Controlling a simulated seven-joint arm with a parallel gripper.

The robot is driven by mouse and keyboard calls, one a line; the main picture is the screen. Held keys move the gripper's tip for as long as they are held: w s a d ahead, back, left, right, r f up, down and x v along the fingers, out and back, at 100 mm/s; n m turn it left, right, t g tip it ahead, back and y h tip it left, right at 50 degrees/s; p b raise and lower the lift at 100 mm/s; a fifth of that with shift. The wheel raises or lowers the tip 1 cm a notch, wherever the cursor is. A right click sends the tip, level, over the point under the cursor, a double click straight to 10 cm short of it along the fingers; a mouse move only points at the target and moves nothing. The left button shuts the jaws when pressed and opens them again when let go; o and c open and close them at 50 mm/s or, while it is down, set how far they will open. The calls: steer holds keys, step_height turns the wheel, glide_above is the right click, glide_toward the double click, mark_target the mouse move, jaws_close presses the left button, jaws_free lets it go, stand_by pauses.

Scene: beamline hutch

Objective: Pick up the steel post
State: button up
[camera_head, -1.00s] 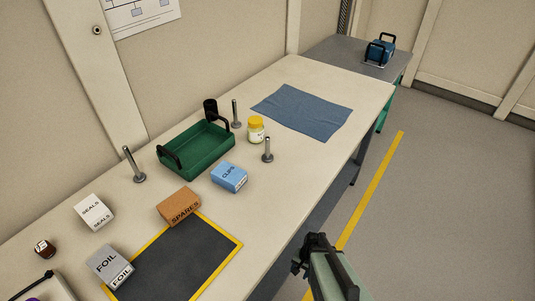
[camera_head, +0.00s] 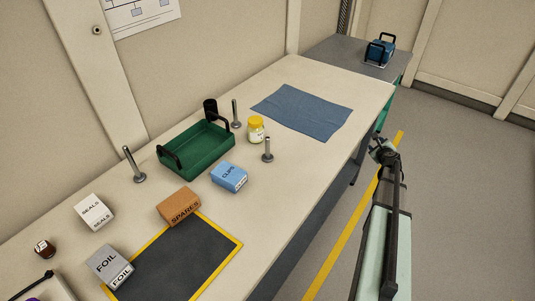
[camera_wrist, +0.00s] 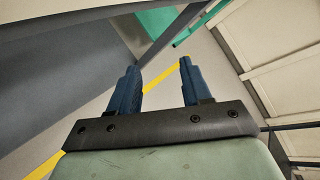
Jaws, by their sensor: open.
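Three steel posts stand upright on round bases on the long bench: one (camera_head: 133,165) left of the green tray, one (camera_head: 235,114) behind the tray's right end, and one (camera_head: 267,150) nearer the front edge, right of the blue clips box. I cannot tell which one the task means. My gripper (camera_head: 379,150) is beyond the bench's front edge, to the right of all three posts. In the wrist view my gripper (camera_wrist: 160,76) is open, its two blue fingers apart with nothing between them. No post shows there.
A green handled tray (camera_head: 197,150), black cylinder (camera_head: 210,107), yellow-lidded jar (camera_head: 256,130) and blue clips box (camera_head: 229,177) stand near the posts. Spares (camera_head: 178,206), seals (camera_head: 94,212) and foil (camera_head: 110,266) boxes are left. A blue cloth (camera_head: 302,111) lies flat farther back.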

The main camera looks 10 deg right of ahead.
mark_target(262, 157)
steer(key=w+d+r+m+t, duration=0.2)
steer(key=w+d+r+m, duration=0.1)
steer(key=r, duration=0.7)
steer(key=w+d+r+m+t, duration=0.1)
steer(key=w+d+r+m, duration=0.1)
steer(key=r, duration=0.7)
steer(key=w+a+r+t+y, duration=0.2)
steer(key=w+a+r, duration=0.15)
steer(key=r, duration=0.25)
steer(key=s+a+f+n+g+y, duration=0.2)
steer(key=a+n+y, duration=0.75)
steer(key=a, duration=1.45)
steer(key=s+a+f+n+g+y, duration=0.2)
steer(key=s+a+n+g+y, duration=0.25)
steer(key=s+a+g, duration=0.5)
steer(key=s+a+f+n+g+y, duration=0.3)
steer(key=a+g+y, duration=0.35)
steer(key=a, duration=0.55)
steer(key=shift+h, duration=0.25)
steer(key=f, duration=0.3)
steer(key=s+f, duration=0.1)
steer(key=f, duration=0.2)
steer(key=shift+s+d+f, duration=0.15)
steer(key=shift+d+f, duration=0.05)
steer(key=shift+s+a+r, duration=0.1)
steer(key=shift+a+r, duration=0.05)
steer(key=shift+a, duration=3.55)
